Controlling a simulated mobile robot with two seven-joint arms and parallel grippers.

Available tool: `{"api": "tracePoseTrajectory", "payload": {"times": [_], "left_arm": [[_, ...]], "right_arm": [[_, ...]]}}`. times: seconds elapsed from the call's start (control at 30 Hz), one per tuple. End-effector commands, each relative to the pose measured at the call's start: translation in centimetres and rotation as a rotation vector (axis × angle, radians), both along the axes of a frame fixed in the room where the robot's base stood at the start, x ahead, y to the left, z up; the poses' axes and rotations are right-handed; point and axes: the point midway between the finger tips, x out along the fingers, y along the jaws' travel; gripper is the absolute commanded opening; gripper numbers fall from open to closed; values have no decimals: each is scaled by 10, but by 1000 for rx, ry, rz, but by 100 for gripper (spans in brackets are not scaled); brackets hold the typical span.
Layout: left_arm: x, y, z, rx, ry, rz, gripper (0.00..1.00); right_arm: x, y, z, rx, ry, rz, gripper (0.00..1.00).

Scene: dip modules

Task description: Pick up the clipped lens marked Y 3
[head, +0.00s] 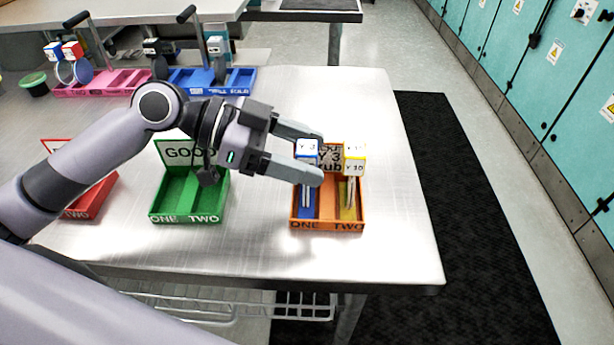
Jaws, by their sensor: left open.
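The clipped lens marked Y 3 (307,149) has a blue-edged white label block on top and stands in the left compartment, ONE, of the orange tray (328,226). Another clipped piece marked Y 10 (354,160), with a yellow-edged label, stands in compartment TWO. My left gripper (316,158) is open, reaching in from the left. Its two fingers are at the Y 3 label, one behind and one in front of it in the picture. Whether they touch it I cannot tell. The lower part of Y 3 is partly hidden by the near finger. My right gripper is not in view.
A green tray (188,219) with a GOOD sign stands left of the orange tray, and a red tray (98,203) is farther left. Pink and blue trays (241,80) with clipped lenses stand at the back. The table right of the orange tray is clear.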

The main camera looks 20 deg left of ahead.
Motion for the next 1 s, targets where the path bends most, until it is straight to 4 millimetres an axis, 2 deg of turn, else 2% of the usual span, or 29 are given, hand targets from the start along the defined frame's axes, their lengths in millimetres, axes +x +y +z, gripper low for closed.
{"api": "tracePoseTrajectory", "payload": {"times": [0.3,0.47,0.5,0.53,0.83,1.0], "left_arm": [[2,-5,-3,0,-1,1,68],[2,-5,-3,0,-1,1,16],[2,-5,-3,0,-1,1,3],[2,-5,-3,1,-1,1,0],[2,-5,0,1,-3,1,0],[2,-5,14,-2,-5,1,0]], "right_arm": [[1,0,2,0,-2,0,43],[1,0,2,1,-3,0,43],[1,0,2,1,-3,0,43],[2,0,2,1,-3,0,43],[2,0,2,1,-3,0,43],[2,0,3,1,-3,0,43]]}}
